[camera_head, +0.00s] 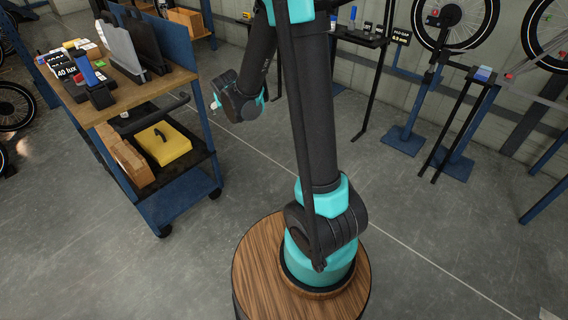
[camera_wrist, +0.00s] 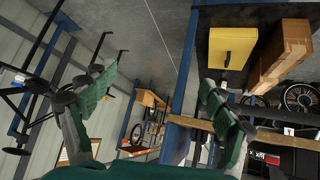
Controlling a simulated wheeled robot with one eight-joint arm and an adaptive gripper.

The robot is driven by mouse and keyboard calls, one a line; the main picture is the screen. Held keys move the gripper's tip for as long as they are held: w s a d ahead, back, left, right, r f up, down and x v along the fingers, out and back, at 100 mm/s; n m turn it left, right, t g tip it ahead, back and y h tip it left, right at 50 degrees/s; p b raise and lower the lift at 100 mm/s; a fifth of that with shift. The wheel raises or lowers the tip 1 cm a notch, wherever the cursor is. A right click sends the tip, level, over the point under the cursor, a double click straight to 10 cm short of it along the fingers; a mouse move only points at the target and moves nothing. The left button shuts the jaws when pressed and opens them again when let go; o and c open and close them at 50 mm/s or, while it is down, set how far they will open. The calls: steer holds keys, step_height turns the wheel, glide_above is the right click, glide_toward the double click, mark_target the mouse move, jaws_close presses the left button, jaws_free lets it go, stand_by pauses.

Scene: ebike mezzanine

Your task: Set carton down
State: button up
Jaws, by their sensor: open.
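A brown carton (camera_head: 124,157) rests on the lower shelf of the blue cart, left of a yellow case (camera_head: 163,145). In the wrist view the carton (camera_wrist: 284,58) shows at the upper right beside the yellow case (camera_wrist: 228,47). My gripper (camera_wrist: 158,95) is open, its two green fingers spread wide with nothing between them. It is apart from the carton. In the head view my wrist hangs to the right of the cart, and the fingers cannot be made out clearly.
The blue cart's wooden top (camera_head: 140,88) holds a lux sign (camera_head: 68,72), a small device and dark upright panels. Stands (camera_head: 405,138) and bicycle wheels (camera_head: 455,20) line the back right. Grey floor between cart and stands is clear.

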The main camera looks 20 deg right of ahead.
steer(key=s+d+f+g, duration=0.1)
steer(key=s+d, duration=0.3)
steer(key=s, duration=0.6)
steer(key=s+d+f+g, duration=0.1)
steer(key=s+d+g, duration=0.1)
steer(key=s, duration=0.9)
steer(key=s+d+f+m+g, duration=0.1)
steer(key=s+d, duration=0.4)
steer(key=s, duration=0.5)
steer(key=shift+s+d+g, duration=0.3)
steer(key=shift+s+d, duration=0.05)
steer(key=shift+s, duration=0.05)
